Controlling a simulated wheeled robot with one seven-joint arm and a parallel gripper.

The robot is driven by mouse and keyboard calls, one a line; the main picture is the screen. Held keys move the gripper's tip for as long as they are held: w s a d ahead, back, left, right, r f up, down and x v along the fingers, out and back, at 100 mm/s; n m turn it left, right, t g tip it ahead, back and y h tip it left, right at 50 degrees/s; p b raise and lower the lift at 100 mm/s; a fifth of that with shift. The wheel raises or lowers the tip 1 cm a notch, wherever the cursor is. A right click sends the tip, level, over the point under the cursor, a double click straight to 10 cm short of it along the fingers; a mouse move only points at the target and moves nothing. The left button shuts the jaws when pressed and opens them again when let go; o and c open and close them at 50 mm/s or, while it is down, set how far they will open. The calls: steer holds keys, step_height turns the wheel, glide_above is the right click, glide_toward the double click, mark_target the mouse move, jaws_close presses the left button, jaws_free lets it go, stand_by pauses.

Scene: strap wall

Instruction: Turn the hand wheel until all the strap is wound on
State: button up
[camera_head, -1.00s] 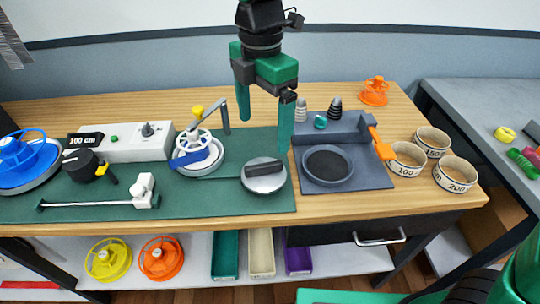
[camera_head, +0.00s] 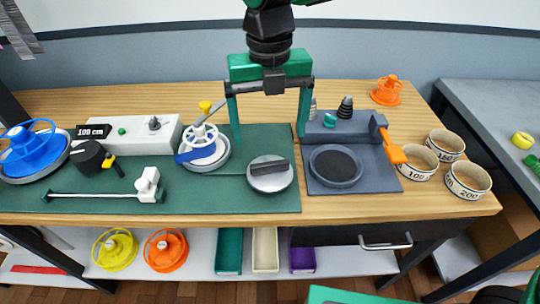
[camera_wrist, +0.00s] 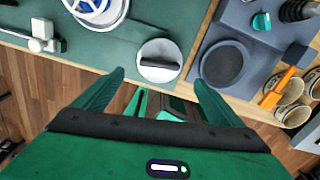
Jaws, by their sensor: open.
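A white spoked hand wheel (camera_head: 203,134) with a yellow knob (camera_head: 205,107) stands on the green mat, with a blue piece at its rim. In the wrist view the wheel (camera_wrist: 97,8) is cut off by the top edge. A blue reel (camera_head: 32,150) sits on a round grey base at the far left. No strap run between reel and wheel is clear to me. My gripper (camera_head: 270,138) is open and empty, right of the wheel and above the bench, fingers spread wide. The wrist view shows its fingers (camera_wrist: 159,77) either side of a round grey disc with a dark bar.
The round disc (camera_head: 270,178) lies on the mat's right part. A dark tray station (camera_head: 375,178) and labelled bowls (camera_head: 418,163) are right.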

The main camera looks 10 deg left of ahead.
mark_target(269, 163)
step_height(269, 163, down, 10)
steer(key=shift+r, duration=0.25)
steer(key=shift+c, duration=0.6)
steer(key=c, duration=0.9)
steer(key=shift+s+a, duration=0.1)
steer(key=shift+a, duration=0.2)
steer(key=shift+d, duration=0.2)
steer(key=shift+c, duration=0.2)
